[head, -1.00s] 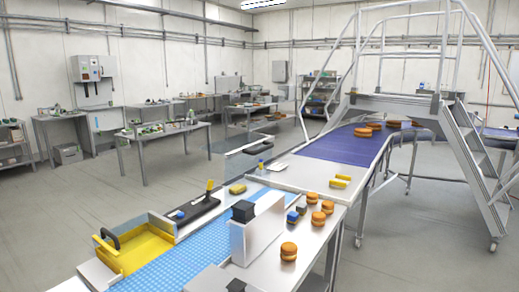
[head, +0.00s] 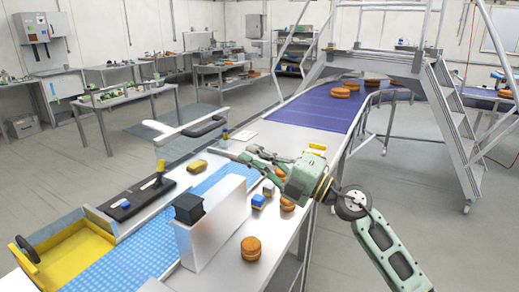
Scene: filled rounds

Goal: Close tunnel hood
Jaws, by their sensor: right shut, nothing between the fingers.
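A panel-like cover (head: 175,133) with pale edges and a black handle (head: 205,126) stands swung out on the far side of the line. Nearer, a grey-walled hood-like shell (head: 75,250) with a yellow inside and a black curved handle (head: 28,248) lies open beside the blue belt. I cannot tell for sure which is the tunnel hood. My right gripper (head: 232,156) is shut and empty. It reaches left above the line, to the right of the black-handled panel and apparently apart from it. My left gripper is out of view.
A white upright housing (head: 215,225) with a black box (head: 188,207) on top stands beside the blue belt (head: 130,262). Orange rounds (head: 251,248) and a blue block (head: 258,201) lie near my right arm. Metal steps (head: 450,120) stand at the back right.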

